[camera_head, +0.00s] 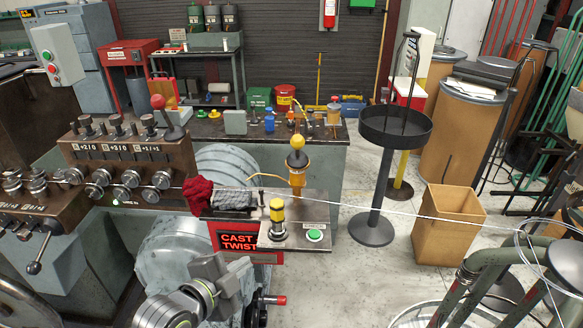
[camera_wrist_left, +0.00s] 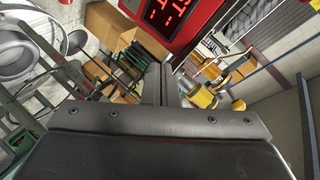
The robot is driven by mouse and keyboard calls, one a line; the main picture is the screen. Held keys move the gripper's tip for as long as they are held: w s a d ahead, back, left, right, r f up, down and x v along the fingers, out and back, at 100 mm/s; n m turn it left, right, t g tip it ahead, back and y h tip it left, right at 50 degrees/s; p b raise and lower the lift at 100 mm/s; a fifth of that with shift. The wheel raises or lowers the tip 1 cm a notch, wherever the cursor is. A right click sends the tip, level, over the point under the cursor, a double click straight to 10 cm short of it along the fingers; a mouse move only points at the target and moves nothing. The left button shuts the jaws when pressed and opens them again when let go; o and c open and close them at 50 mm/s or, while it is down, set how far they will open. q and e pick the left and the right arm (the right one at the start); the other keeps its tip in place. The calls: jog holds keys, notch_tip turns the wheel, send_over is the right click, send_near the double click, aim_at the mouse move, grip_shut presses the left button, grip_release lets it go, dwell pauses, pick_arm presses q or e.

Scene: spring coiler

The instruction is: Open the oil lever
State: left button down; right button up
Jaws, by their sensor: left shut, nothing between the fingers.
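A yellow ball knob (camera_head: 298,142) tops a dark and yellow upright fitting (camera_head: 297,170) behind the machine's small shelf; it looks like the oil lever. A yellow-and-black cylinder (camera_head: 277,211) stands in front of it on the shelf. Yellow parts also show right of my fingers in the left wrist view, but I cannot tell for sure which is which. My left gripper (camera_head: 243,268) is low in front of the machine, below the red sign and apart from the knob. Its fingers (camera_wrist_left: 165,78) are shut and empty. My right gripper is out of view.
The red CAST TWIST display (camera_head: 239,242) is just above my left gripper. A green button (camera_head: 314,235) sits on the shelf. A thin wire runs rightward from the red cloth (camera_head: 198,194). A round black stand (camera_head: 393,126) and a brown bin (camera_head: 447,225) stand to the right.

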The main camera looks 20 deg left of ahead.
pick_arm(q)
jog(key=w+d+r+m+t+h, duration=0.2)
jog(key=r+m, duration=0.2)
jog(key=r, duration=0.3)
jog(key=w+d+r+m+t+h, duration=0.1)
jog(key=r+m+t+h, duration=0.1)
jog(key=r+m, duration=0.3)
notch_tip(320, 180, up, 3)
jog(key=shift+w+d+f+t, duration=0.1)
jog(key=shift+w+d+t, duration=0.3)
jog(key=shift+t, duration=0.3)
jog(key=p, duration=0.4)
send_near(297, 147)
jog(key=w+d, duration=0.3)
jog(key=d, duration=0.2)
jog(key=w+a+p, duration=0.1)
jog(key=w+a+r+p, duration=0.1)
jog(key=w, duration=0.1)
jog(key=shift+r, duration=0.1)
jog(key=shift+w, duration=0.1)
